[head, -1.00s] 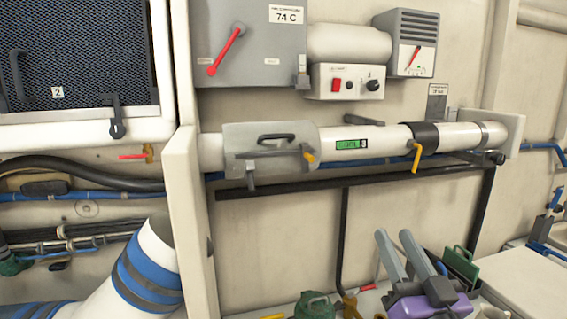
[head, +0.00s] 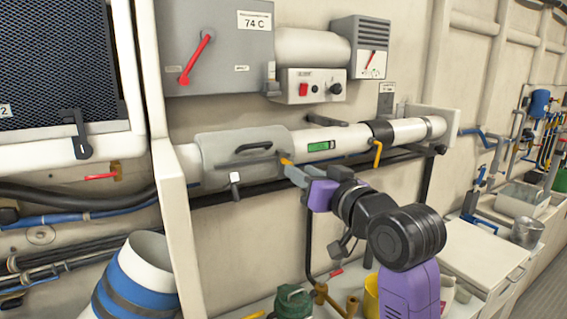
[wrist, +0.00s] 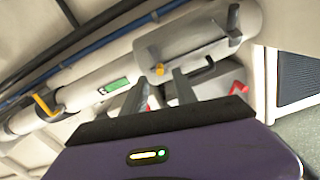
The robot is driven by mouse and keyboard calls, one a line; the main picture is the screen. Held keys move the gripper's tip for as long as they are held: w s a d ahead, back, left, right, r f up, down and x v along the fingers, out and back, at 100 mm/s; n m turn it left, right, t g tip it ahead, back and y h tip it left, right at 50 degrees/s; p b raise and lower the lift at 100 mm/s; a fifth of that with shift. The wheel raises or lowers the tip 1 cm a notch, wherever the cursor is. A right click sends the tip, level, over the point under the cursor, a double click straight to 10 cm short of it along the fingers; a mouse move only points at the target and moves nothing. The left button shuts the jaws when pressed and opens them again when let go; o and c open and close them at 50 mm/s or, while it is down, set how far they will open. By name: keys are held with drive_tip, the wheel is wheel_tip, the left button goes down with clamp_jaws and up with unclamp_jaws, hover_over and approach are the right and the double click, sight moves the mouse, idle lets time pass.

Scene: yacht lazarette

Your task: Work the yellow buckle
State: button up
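The yellow buckle (head: 286,160) is a small yellow-orange piece at the lower right edge of the grey cover (head: 215,150) around the white pipe. My gripper (head: 288,168) has its grey fingers up at the buckle, partly hiding it in the head view. In the wrist view, the buckle (wrist: 159,70) shows between and just beyond the tips of my open gripper (wrist: 160,80). I cannot tell whether a finger touches it.
A yellow lever (head: 378,152) hangs from the pipe farther right, beside a green display (head: 318,146). A grey box with a red lever (head: 196,60) and a switch panel (head: 310,86) are above. A black rail (head: 240,190) runs below the pipe.

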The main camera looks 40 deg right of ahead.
sight(288, 161)
drive_tip(key=p+x, duration=0.1)
drive_tip(key=x, duration=0.5)
drive_tip(key=shift+w+d+p, duration=0.1)
drive_tip(key=shift+w+p, duration=0.25)
drive_tip(key=shift+c, duration=0.4)
clamp_jaws()
